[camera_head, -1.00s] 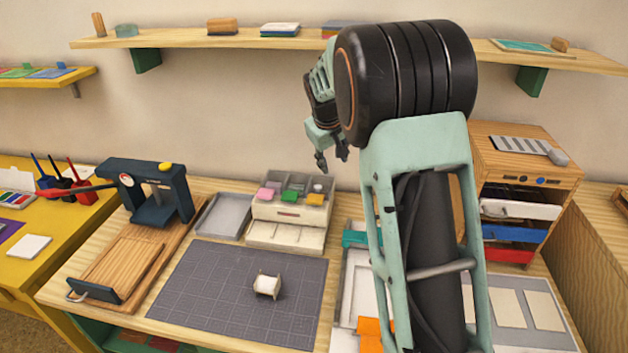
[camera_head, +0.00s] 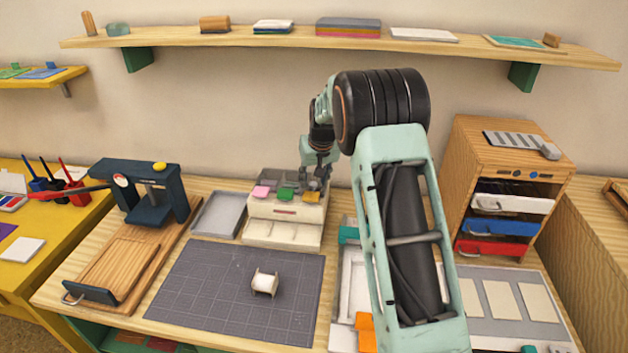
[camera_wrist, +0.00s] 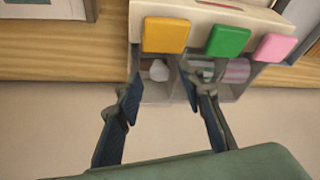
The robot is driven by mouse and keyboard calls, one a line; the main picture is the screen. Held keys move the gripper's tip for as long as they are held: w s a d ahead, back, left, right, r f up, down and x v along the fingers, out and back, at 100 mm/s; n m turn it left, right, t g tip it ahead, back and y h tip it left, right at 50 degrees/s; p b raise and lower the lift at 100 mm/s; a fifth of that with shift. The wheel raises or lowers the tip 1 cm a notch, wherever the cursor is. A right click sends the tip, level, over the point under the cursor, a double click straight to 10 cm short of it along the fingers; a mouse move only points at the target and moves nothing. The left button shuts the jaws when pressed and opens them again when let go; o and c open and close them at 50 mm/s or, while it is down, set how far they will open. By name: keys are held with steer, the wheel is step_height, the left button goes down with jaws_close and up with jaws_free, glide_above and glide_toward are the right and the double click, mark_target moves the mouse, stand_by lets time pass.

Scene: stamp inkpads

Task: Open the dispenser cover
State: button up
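The dispenser (camera_head: 268,211) is a cream box on the table with a grey compartmented tray behind its top. It has a pink tab (camera_head: 262,191), a green tab (camera_head: 285,194) and a yellow tab (camera_head: 312,198) along the top; which part is the cover is unclear. My gripper (camera_head: 316,183) is above the dispenser's back right. In the wrist view, my gripper (camera_wrist: 163,86) is open, its fingers apart over the rear compartments. The yellow tab (camera_wrist: 166,35) lies beyond the fingertips, with the green tab (camera_wrist: 228,41) to its right. A whitish lump (camera_wrist: 158,71) sits between the fingers.
A grey tray (camera_head: 218,214) stands left of the dispenser, and a dark press (camera_head: 148,190) is farther left. A small cream roll (camera_head: 265,283) lies on the grey mat (camera_head: 200,300). A wooden drawer cabinet (camera_head: 510,185) stands right. A shelf (camera_head: 290,40) runs above.

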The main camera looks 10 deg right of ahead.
steer(key=shift+w+f, duration=0.15)
steer(key=shift+f, duration=0.2)
steer(key=shift+c, duration=0.2)
jaws_close()
